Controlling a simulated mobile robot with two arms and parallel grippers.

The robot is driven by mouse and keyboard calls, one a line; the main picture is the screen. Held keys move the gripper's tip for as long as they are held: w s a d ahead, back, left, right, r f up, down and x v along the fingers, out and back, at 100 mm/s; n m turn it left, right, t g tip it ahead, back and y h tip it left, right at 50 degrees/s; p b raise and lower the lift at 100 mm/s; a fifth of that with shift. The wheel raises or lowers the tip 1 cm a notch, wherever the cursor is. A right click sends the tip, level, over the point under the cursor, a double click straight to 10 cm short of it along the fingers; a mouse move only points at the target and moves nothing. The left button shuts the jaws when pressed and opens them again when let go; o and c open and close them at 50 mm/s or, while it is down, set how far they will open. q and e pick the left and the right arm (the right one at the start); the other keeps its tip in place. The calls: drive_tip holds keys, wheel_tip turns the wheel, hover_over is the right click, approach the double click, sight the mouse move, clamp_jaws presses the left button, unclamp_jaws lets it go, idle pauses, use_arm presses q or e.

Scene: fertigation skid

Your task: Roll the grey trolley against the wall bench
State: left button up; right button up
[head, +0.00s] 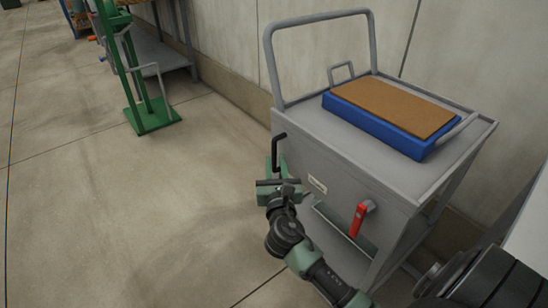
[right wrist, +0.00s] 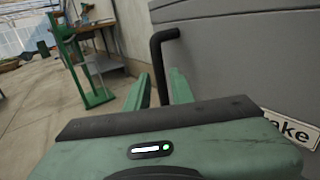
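The grey trolley (head: 330,160) stands beside the wall at the right of the head view, with a tall tube handle at its back left. A black bent handle (head: 277,150) sticks out at its left corner; it also shows in the right wrist view (right wrist: 158,70). My right gripper (head: 276,170) is at this handle, fingers open with the handle between them and narrow gaps beside it. A red lever (head: 357,221) hangs on the trolley's front. The wall bench (head: 160,55) is at the upper left, along the wall. My left gripper is out of view.
A blue box (head: 377,127) with a brown top lies on the trolley. A green stand (head: 150,118) with a flat base stands on the floor between trolley and bench, out from the wall. The floor (head: 90,210) at the left is clear.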

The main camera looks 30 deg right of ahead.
sight(274, 156)
drive_tip(key=shift+b+x, duration=0.3)
drive_tip(key=shift+x, duration=2.1)
drive_tip(key=shift+f, duration=0.1)
clamp_jaws()
